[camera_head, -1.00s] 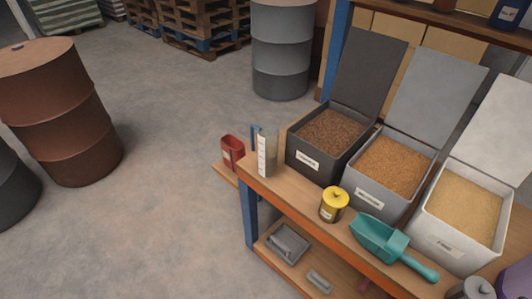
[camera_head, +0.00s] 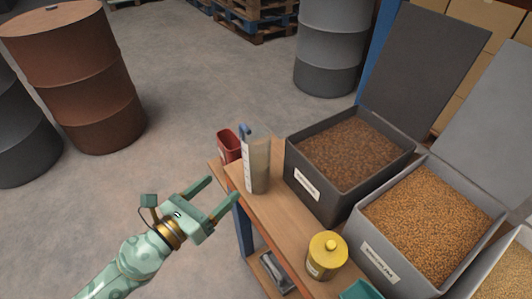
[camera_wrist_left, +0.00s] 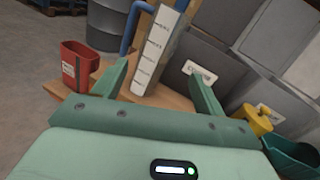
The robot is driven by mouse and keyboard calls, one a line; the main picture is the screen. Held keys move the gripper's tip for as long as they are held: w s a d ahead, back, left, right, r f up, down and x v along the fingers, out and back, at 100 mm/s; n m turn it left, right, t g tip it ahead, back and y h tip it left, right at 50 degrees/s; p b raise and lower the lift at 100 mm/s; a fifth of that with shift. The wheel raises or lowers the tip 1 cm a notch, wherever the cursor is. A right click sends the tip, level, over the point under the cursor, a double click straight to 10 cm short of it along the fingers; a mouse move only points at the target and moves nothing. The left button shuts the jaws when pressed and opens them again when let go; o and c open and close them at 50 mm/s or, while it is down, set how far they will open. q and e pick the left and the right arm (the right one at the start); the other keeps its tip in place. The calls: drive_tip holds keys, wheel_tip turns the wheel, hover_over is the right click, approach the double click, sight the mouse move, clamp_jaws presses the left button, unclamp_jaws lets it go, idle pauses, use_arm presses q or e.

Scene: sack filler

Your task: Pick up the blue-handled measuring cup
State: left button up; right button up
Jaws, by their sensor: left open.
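The measuring cup (camera_head: 257,165) is a tall clear cup with a white label strip and a blue handle (camera_head: 244,131) on its far left side. It stands upright at the left end of the wooden bench top (camera_head: 284,218). My left gripper (camera_head: 223,194) is open and empty, just left of and in front of the cup, apart from it. In the left wrist view the cup (camera_wrist_left: 156,48) stands ahead, between and beyond the two open fingers (camera_wrist_left: 160,85). The blue handle (camera_wrist_left: 130,28) shows there to its left. My right gripper is not in view.
A red container (camera_head: 229,147) stands left of the cup. A dark grey bin (camera_head: 325,196) of brown grain is close on its right, with another grain bin (camera_head: 405,262) beyond. A yellow lidded tin (camera_head: 326,256) and a teal scoop (camera_head: 361,290) are nearer.

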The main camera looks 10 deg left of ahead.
sight(249, 163)
use_arm(q)
drive_tip(key=w+d, duration=0.1)
drive_tip(key=w+m+p, duration=0.1)
drive_tip(key=w, duration=0.1)
drive_tip(key=w+d+m+p, duration=0.1)
drive_tip(key=w, duration=0.1)
drive_tip(key=shift+d+r, duration=0.35)
drive_tip(key=x, duration=0.5)
drive_tip(key=shift+d+f, duration=0.1)
drive_tip(key=shift+f, duration=0.25)
drive_tip(key=x, duration=0.5)
drive_tip(key=shift+w+f, duration=0.15)
drive_tip(key=shift+w, duration=0.1)
drive_tip(key=c, duration=0.8)
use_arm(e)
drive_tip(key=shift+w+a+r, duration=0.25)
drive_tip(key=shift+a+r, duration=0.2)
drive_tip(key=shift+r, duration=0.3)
